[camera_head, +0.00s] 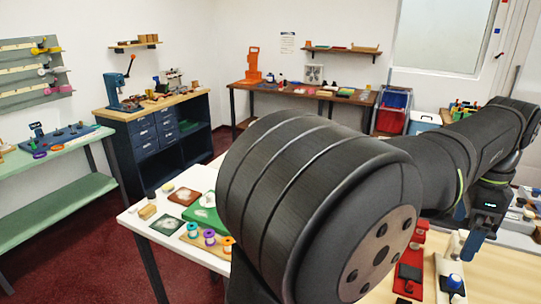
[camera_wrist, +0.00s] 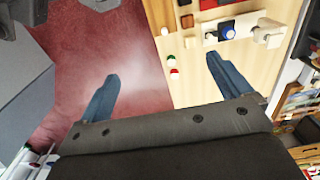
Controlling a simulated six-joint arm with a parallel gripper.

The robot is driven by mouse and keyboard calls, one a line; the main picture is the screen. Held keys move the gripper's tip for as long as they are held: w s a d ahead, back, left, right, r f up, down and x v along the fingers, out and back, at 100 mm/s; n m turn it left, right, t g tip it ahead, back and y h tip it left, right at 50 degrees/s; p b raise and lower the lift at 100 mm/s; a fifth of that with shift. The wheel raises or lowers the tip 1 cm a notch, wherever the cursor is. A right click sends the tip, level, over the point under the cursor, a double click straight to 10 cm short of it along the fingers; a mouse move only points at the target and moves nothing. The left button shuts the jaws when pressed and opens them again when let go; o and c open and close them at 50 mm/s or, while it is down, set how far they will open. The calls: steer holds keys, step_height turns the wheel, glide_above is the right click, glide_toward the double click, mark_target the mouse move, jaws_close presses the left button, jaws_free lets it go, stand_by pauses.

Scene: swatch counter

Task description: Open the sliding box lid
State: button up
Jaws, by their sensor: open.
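My gripper (camera_wrist: 163,68) is open and empty in the wrist view, its two blue fingers wide apart. One finger is over the dark red floor and the other over the edge of a pale wooden worktop (camera_wrist: 200,85). In the head view, part of my gripper shows at the right above the worktop, partly hidden by my arm. I cannot pick out the sliding box or its lid with certainty. A dark piece with a blue round top (camera_wrist: 226,30) lies beyond the right finger, apart from it; a blue-topped piece also shows in the head view (camera_head: 454,281).
Small red, green and white round pieces (camera_wrist: 173,66) lie near the worktop edge. A white block (camera_wrist: 268,33) is at the upper right. In the head view, a white table (camera_head: 140,222) holds thread spools (camera_head: 209,237) and swatches. My arm blocks the middle.

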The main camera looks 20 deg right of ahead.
steer(key=c, duration=1.1)
steer(key=shift+f, duration=0.15)
steer(key=s+d+f+n, duration=0.1)
steer(key=f, duration=0.9)
steer(key=s+d+f+n, duration=0.1)
steer(key=f+n, duration=0.1)
steer(key=f, duration=0.8)
steer(key=s+d+f+n, duration=0.1)
steer(key=f+n, duration=0.1)
steer(key=f, duration=0.8)
steer(key=shift+s+d+f, duration=0.1)
steer(key=shift+d+f, duration=0.1)
steer(key=shift+d, duration=0.15)
steer(key=shift+c, duration=0.4)
jaws_close()
